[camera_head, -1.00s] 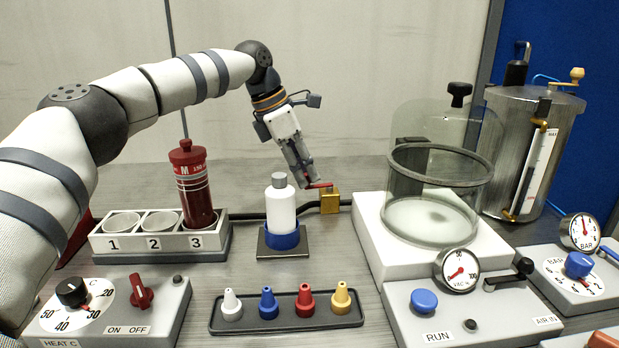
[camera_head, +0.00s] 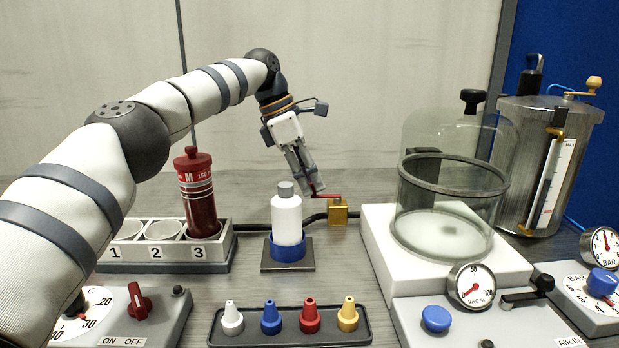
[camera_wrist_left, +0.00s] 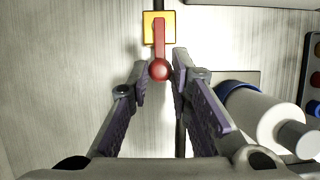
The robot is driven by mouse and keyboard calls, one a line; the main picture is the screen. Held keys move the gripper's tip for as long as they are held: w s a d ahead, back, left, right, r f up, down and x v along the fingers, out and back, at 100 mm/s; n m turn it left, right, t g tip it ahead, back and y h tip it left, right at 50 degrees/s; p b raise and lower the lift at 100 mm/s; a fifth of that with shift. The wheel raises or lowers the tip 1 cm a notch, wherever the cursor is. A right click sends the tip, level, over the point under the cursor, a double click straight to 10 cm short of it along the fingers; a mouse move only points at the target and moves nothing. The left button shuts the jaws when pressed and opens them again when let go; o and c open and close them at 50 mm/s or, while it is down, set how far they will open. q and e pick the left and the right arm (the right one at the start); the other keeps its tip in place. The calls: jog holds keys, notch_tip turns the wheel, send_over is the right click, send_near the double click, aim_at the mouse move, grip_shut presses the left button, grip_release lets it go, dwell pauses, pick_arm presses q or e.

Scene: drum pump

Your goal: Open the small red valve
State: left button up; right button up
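The small red valve is a red lever with a round knob (camera_wrist_left: 160,69) on a yellow block (camera_head: 338,212), set in a dark pipe behind the white bottle. In the left wrist view the lever runs from the yellow block (camera_wrist_left: 158,20) straight toward my gripper. My left gripper (camera_head: 317,189) reaches down from the upper left to the lever's free end. The fingers partly hide the lever's end in the head view. My right gripper is not in view.
A white bottle (camera_head: 287,221) in a blue ring stands just left in front of the valve. The glass bell jar (camera_head: 450,205) stands to the right. A rack (camera_head: 150,267) with a red cylinder (camera_head: 197,200) is at left; a tray of coloured cones (camera_head: 290,340) is in front.

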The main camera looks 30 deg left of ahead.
pick_arm(q)
jog(key=o, duration=0.4)
jog(key=shift+r, duration=0.15)
jog(key=s+a+r, duration=0.4)
jog(key=s+a, duration=0.4)
jog(key=a, duration=0.3)
jog(key=shift+a, duration=0.15)
jog(key=shift+s+r, duration=0.1)
